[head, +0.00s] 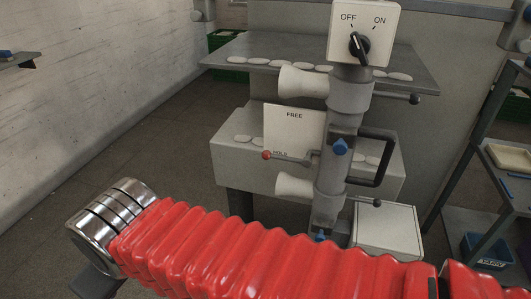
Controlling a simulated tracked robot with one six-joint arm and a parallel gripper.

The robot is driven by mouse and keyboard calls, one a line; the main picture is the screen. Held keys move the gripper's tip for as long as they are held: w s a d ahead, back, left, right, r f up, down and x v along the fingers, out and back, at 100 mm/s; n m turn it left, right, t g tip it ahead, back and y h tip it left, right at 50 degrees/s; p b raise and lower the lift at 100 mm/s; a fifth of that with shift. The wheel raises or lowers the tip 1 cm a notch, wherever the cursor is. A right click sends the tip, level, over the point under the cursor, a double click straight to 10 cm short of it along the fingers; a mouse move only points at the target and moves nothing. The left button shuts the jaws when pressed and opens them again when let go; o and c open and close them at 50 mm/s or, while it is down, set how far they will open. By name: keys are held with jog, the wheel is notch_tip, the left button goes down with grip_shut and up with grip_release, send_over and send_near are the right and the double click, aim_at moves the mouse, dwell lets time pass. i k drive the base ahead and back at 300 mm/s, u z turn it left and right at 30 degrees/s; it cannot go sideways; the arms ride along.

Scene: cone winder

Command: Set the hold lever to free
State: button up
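The hold lever (290,157) is a thin grey rod with a red ball knob (266,155) at its left end. It sticks out to the left from the machine's upright column, about level, in the head view. The knob is beside the word HOLD, low on a white plate (294,128). The word FREE is near the plate's top. My arm, in a red ribbed sleeve, crosses the bottom of the view, in front of and below the lever. Its silver wrist is at the lower left, well apart from the knob.
A white box with a black knob (359,46), marked OFF and ON, tops the column. White cones (301,82) and a dark handle (377,160) stick out from it. A grey shelf (225,55) is behind. A rack stands at right. The floor at left is clear.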

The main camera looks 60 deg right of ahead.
aim_at(307, 162)
jog(key=z, duration=0.3)
jog(key=i, duration=0.85)
jog(key=z, duration=0.4)
